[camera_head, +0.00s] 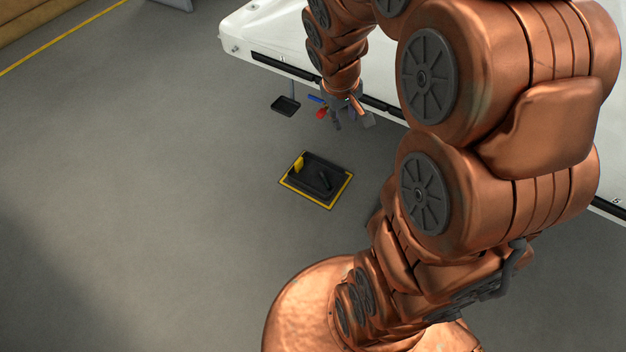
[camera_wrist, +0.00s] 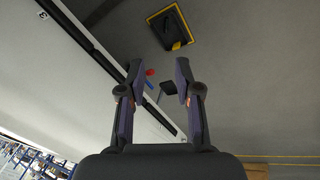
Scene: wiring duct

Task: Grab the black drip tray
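My gripper (camera_head: 352,118) hangs near the edge of the white structure; in the wrist view (camera_wrist: 160,72) its two fingers are spread, with nothing held between them. A small black pan-like tray with a thin upright piece (camera_head: 285,106) is left of my gripper, near that edge. It also shows in the wrist view (camera_wrist: 168,88), beyond the fingers. A larger black tray (camera_head: 313,184) is on the floor inside a yellow border; it also shows in the wrist view (camera_wrist: 170,29). I cannot tell for sure which of the two is the drip tray.
A red item (camera_head: 321,114) and a blue item (camera_head: 315,99) are beside my gripper. A yellow piece (camera_head: 299,164) and a dark piece (camera_head: 324,181) are on the larger tray. The white structure (camera_head: 262,30) bounds the back. Grey floor is clear at left.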

